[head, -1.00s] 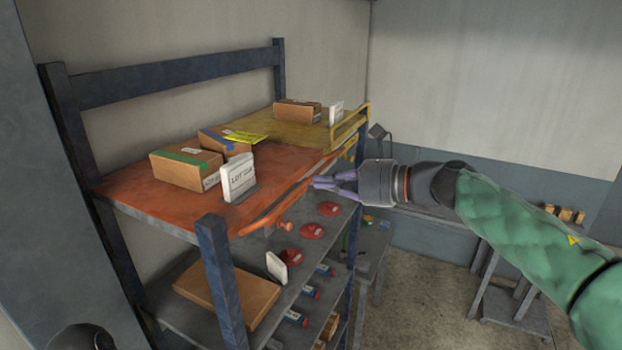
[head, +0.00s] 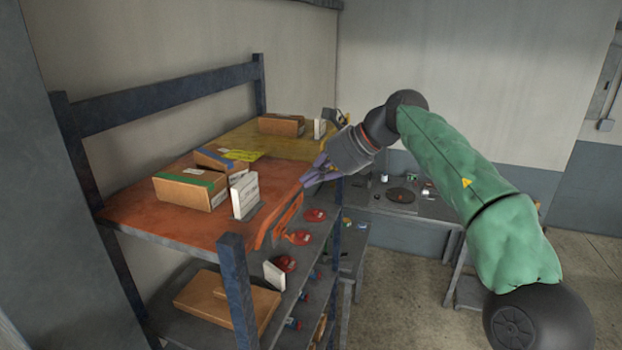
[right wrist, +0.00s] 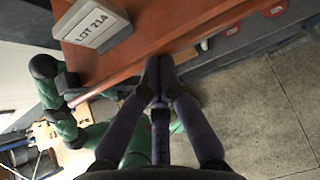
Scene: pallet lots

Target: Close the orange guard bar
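The orange guard bar (head: 277,222) runs along the front edge of the orange deck (head: 135,217) on the upper shelf, low and below the box tops. Its far end is partly hidden by my right gripper (head: 308,180). That gripper's purple fingers are at the bar's far end in the head view; I cannot tell whether they touch it. In the right wrist view the fingertips (right wrist: 159,72) are together, by the orange deck edge, with nothing visible between them. My left gripper is not seen.
Cardboard boxes (head: 190,190) and a white lot sign (head: 244,195) stand on the orange deck. A yellow deck (head: 262,143) adjoins behind. Blue posts (head: 238,290) frame the shelf. A lower shelf holds a carton (head: 220,300) and red items. A grey table (head: 425,208) stands beyond.

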